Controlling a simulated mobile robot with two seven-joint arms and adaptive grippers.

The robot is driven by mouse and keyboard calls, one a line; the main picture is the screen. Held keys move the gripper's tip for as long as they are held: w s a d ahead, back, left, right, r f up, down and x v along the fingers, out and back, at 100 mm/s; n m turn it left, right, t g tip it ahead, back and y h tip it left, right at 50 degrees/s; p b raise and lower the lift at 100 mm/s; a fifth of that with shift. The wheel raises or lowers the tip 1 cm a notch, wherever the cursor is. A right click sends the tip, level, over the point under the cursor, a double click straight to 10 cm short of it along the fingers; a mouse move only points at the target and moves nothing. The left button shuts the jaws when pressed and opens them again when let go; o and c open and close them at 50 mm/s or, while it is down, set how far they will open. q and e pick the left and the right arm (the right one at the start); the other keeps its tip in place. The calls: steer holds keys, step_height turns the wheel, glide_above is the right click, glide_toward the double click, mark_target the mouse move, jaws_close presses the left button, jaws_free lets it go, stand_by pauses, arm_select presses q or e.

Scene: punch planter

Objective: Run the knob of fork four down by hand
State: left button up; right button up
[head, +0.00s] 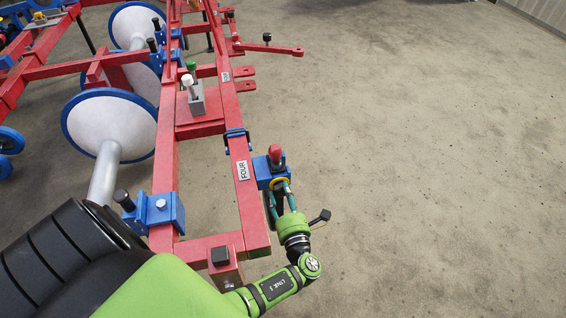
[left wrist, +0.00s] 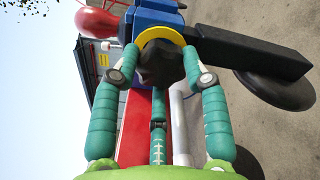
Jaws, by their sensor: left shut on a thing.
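The label FOUR (head: 243,170) is on the red frame bar. Beside it is the blue block (head: 263,169) of fork four, with a red-tipped handle (head: 275,153) on top. The left wrist view shows the black lobed knob (left wrist: 160,65) under a yellow ring (left wrist: 162,36) and the blue body (left wrist: 152,18). My left gripper (head: 280,187) reaches up from below in the head view. In the head view the knob is not clearly visible. My right gripper is in neither view.
The red planter frame (head: 163,150) runs along the left, with white discs with blue rims (head: 112,125) beyond it. A blue clamp (head: 160,211) sits on the nearer bar. A dark arm (left wrist: 250,52) with a round disc passes close to my fingers. Open floor (head: 430,150) lies to the right.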

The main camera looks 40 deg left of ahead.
arm_select(q)
steer(key=shift+w+r, duration=0.25)
steer(key=shift+r, duration=0.05)
steer(key=o, duration=1.2)
steer(key=shift+c, duration=0.2)
steer(key=shift+f, duration=0.15)
steer(key=shift+s, duration=0.15)
steer(key=shift+s+d+f, duration=0.1)
steer(key=shift+s+d, duration=0.05)
steer(key=shift+d, duration=0.1)
steer(key=v, duration=1.1)
steer(key=shift+s, duration=0.15)
steer(key=shift+d, duration=0.15)
